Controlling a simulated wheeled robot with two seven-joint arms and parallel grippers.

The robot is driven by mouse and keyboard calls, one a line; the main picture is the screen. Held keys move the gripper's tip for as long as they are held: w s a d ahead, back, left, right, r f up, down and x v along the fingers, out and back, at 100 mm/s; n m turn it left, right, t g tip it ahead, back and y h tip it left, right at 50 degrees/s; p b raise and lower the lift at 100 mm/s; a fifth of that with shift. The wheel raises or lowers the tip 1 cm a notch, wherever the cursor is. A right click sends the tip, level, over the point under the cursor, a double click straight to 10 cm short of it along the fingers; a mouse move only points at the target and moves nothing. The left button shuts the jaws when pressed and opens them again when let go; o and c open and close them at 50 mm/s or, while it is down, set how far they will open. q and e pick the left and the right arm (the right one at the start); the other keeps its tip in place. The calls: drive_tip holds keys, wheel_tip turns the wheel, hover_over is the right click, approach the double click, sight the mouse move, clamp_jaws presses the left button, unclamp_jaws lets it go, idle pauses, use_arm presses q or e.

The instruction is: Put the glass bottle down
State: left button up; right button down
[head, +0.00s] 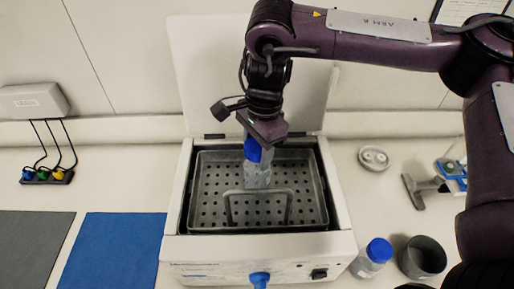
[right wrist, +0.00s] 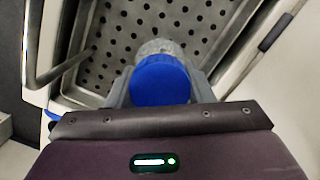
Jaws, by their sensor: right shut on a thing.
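The glass bottle (head: 257,174) is clear with a blue cap and hangs upright under my right gripper (head: 262,142). In the right wrist view its blue cap (right wrist: 160,80) sits between the grey fingers, and the gripper is shut on it. The bottle is over the perforated metal basket (head: 209,205) inside the white open bath (head: 172,220). I cannot tell whether its base touches the basket floor. My left gripper is not in view.
A second blue-capped bottle (head: 371,258) and a dark grey cup (head: 423,257) stand right of the bath. A blue mat (head: 108,250) and a grey mat (head: 32,245) lie left. The bath's raised lid (head: 200,70) stands behind. The basket has an upright wire handle (head: 229,208).

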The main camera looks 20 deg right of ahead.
drive_tip(key=c, duration=0.7)
unclamp_jaws()
drive_tip(key=shift+f, duration=0.1)
drive_tip(key=r, duration=0.4)
drive_tip(key=d+r, duration=0.1)
drive_tip(key=r, duration=0.7)
drive_tip(key=shift+w+d+r, duration=0.15)
drive_tip(key=shift+w, duration=0.05)
